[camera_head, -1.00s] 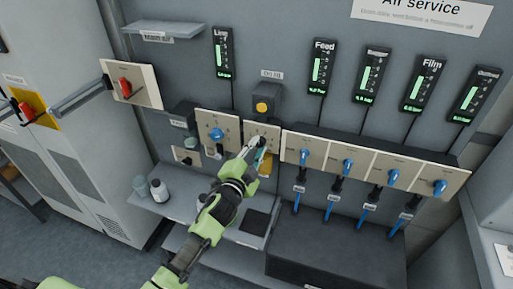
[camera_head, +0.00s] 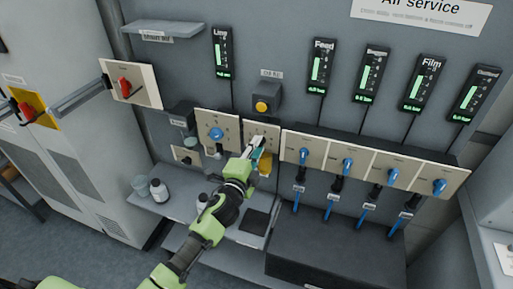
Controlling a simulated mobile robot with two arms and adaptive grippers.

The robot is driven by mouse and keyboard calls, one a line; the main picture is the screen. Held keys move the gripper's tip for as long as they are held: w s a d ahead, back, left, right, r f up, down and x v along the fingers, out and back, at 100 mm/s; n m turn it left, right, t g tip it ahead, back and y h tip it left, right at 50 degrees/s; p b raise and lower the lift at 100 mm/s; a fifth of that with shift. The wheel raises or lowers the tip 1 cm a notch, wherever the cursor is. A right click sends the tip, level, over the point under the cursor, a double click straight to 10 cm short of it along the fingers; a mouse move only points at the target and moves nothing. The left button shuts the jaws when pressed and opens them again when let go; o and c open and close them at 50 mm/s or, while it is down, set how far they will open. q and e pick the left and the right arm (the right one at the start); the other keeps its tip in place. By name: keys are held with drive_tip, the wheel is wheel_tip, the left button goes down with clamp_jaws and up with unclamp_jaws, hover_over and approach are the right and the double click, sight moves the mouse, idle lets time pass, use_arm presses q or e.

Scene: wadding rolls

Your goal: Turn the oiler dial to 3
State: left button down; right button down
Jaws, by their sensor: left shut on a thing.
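The oiler dial's cream plate (camera_head: 262,131) is on the wall panel, between the blue-knob plate at left and the row of blue knobs at right. An amber bowl (camera_head: 265,167) hangs under it. My left gripper (camera_head: 259,147) is at the lower part of this plate, its fingers closed on the dial. The fingers cover the dial, so its pointer and the number it points to cannot be read. My right gripper is not in view.
A blue knob (camera_head: 216,133) is close at left and another blue knob (camera_head: 304,156) close at right. A white bottle (camera_head: 158,190) and a jar (camera_head: 140,185) stand on the shelf (camera_head: 178,207) below. Lit gauges, including Feed (camera_head: 320,66), hang above.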

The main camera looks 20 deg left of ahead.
use_arm(q)
drive_tip(key=c, duration=1.8)
unclamp_jaws()
drive_tip(key=shift+s, duration=0.1)
drive_tip(key=s, duration=1.1)
drive_tip(key=shift+s+a+r, duration=0.15)
drive_tip(key=shift+s+r, duration=0.15)
drive_tip(key=shift+s, duration=0.1)
